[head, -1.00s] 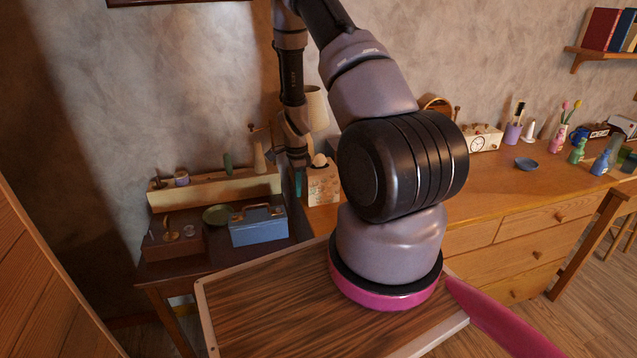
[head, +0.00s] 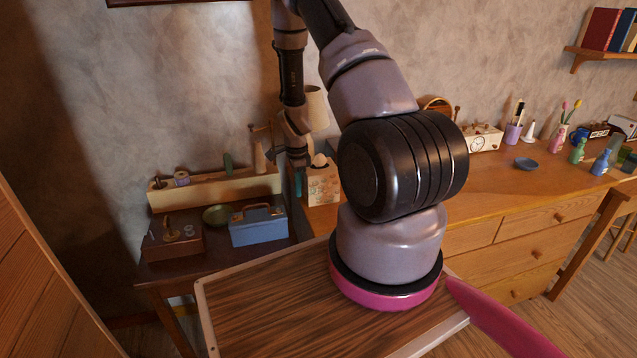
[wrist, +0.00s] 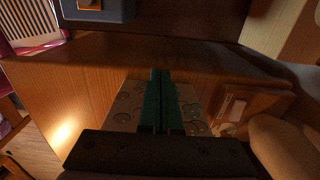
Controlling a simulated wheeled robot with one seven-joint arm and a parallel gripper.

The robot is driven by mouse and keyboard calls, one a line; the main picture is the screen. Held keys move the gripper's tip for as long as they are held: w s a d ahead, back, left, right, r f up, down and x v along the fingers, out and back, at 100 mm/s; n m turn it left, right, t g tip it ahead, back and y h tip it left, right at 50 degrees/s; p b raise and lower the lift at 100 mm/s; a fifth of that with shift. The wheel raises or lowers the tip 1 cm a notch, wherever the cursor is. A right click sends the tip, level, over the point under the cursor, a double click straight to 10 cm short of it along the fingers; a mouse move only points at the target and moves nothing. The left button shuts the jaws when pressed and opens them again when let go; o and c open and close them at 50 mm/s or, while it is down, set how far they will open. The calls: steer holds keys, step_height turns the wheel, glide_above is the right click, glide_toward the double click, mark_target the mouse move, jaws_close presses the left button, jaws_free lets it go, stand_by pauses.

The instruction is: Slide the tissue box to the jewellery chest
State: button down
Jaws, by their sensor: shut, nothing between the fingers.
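The tissue box (head: 322,186), tan and patterned with a pale tissue on top, stands upright on the left end of the wooden dresser. My gripper (head: 298,184) is shut and empty, teal fingers pointing down just left of the box. In the wrist view the shut fingers (wrist: 159,100) cover the middle of the box (wrist: 124,106), whose patterned sides show on both sides of them. I cannot tell whether they touch it. I cannot pick out the jewellery chest for certain; a wooden box (wrist: 240,106) lies beside the tissue box in the wrist view, and my arm hides part of the dresser.
A lower table left of the dresser holds a blue box with a handle (head: 258,228), a green bowl (head: 216,215) and a brown box (head: 172,240). A lamp (head: 315,108) stands behind the tissue box.

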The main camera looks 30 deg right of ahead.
mark_target(328, 183)
steer(key=shift+d, duration=0.1)
steer(key=shift+s+d, duration=0.25)
steer(key=shift+d, duration=0.95)
steer(key=shift+s+d, duration=0.25)
steer(key=shift+d, duration=0.9)
steer(key=shift+s+d, duration=0.25)
steer(key=shift+d, duration=1)
steer(key=shift+s+d, duration=0.25)
steer(key=shift+d, duration=0.95)
steer(key=shift+s+d, duration=0.25)
steer(key=shift+d, duration=1)
steer(key=shift+s+d, duration=0.25)
steer(key=shift+d, duration=0.95)
